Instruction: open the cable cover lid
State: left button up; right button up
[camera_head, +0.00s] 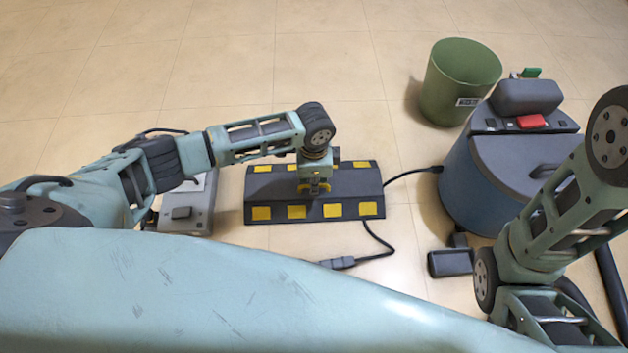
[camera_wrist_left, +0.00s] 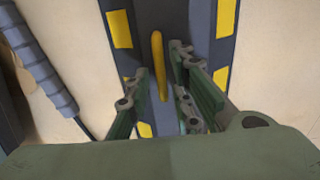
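The cable cover (camera_head: 270,187) is a dark ramp-like block with yellow patches along its edges, lying on the floor in the middle of the head view. In the left wrist view its grey lid (camera_wrist_left: 173,20) carries a long yellow handle (camera_wrist_left: 158,60). My left gripper (camera_head: 315,188) is low over the middle of the cover. In the left wrist view its green fingers (camera_wrist_left: 160,82) are apart, one on each side of the handle, with visible gaps. The lid looks shut. My right arm shows at the right of the head view, but its gripper is out of frame.
A blue-grey canister machine (camera_head: 515,165) stands right of the cover, with a green bin (camera_head: 458,80) behind it. Black cables (camera_head: 385,240) run from the cover's right side. A grey box (camera_head: 187,208) sits at its left. The floor behind is clear.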

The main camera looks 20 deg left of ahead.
pick_arm(q)
grip_shut()
jog(key=shift+r, duration=0.1)
dwell(0.3)
